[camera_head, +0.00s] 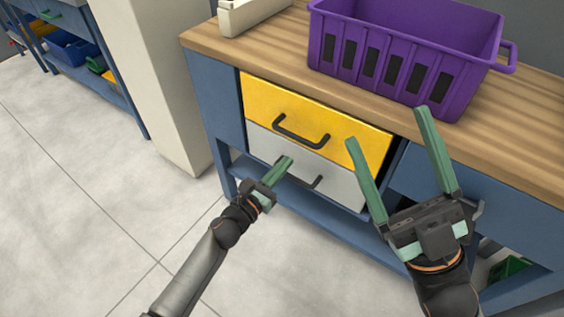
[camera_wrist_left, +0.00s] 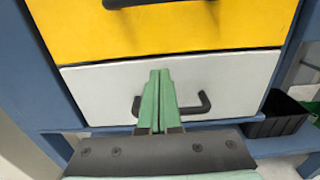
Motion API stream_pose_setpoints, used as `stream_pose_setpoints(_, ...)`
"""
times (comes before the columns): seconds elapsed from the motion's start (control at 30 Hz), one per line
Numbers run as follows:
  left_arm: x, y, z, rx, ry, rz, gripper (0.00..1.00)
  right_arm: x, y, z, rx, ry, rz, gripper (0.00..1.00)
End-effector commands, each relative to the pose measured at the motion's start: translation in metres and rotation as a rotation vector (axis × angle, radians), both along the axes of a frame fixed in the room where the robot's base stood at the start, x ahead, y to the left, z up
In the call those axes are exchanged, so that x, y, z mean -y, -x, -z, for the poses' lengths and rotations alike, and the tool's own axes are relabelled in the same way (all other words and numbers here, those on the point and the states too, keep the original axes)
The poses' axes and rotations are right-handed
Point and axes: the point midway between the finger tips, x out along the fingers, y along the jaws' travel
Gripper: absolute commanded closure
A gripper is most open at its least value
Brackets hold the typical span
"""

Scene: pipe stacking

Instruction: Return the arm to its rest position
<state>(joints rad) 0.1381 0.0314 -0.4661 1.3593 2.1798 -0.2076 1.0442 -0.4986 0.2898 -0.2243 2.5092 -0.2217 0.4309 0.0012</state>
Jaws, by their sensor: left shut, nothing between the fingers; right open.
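My left gripper (camera_head: 284,163) is shut and empty. In the head view it is in front of the grey drawer (camera_head: 338,178), with its fingers overlapping the left part of that drawer's black handle (camera_head: 302,182). In the left wrist view its closed green fingers (camera_wrist_left: 159,88) point at the grey drawer front (camera_wrist_left: 232,84) and hide part of the handle (camera_wrist_left: 204,103); I cannot tell whether they touch it. My right gripper (camera_head: 388,124) is open and empty, in front of the bench at the right. Both drawers look closed.
A yellow drawer (camera_head: 350,128) with a black handle sits above the grey one. A purple crate (camera_head: 400,65) stands on the wooden bench top (camera_head: 285,50), near a pale box (camera_head: 250,14). Floor (camera_head: 70,190) at left is clear. A dark bin (camera_wrist_left: 280,112) sits on the lower shelf.

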Motion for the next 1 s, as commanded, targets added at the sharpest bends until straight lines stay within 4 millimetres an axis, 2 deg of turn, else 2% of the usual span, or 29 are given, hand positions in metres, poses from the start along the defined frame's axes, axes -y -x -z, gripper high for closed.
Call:
stream_pose_setpoints(0.03,-0.01,0.013,0.0,-0.006,-0.002,-0.001,1.0,0.0,0.0,-0.008,0.003,0.003,0.002,0.15)
stream_pose_setpoints(0.2,-0.032,0.043,0.0,-0.005,-0.004,-0.001,1.0,0.001,0.001,-0.017,0.016,0.013,0.01,0.15)
stream_pose_setpoints(0.4,-0.05,0.068,0.001,-0.003,-0.002,0.0,1.0,0.001,0.002,-0.02,0.025,0.017,0.017,0.15)
stream_pose_setpoints(0.6,-0.058,0.079,0.001,-0.002,-0.003,0.0,1.0,0.002,0.001,-0.021,0.024,0.014,0.023,0.15)
stream_pose_setpoints(0.77,-0.06,0.08,0.001,0.012,-0.031,-0.003,1.0,0.003,0.0,-0.018,0.014,0.012,0.029,0.15)
stream_pose_setpoints(0.87,-0.065,0.08,-0.002,0.075,-0.147,-0.017,1.0,0.003,0.0,-0.019,0.015,0.014,0.027,0.15)
stream_pose_setpoints(1.0,-0.082,0.08,-0.016,0.259,-0.479,-0.072,1.0,0.003,0.0,-0.019,0.016,0.013,0.025,0.15)
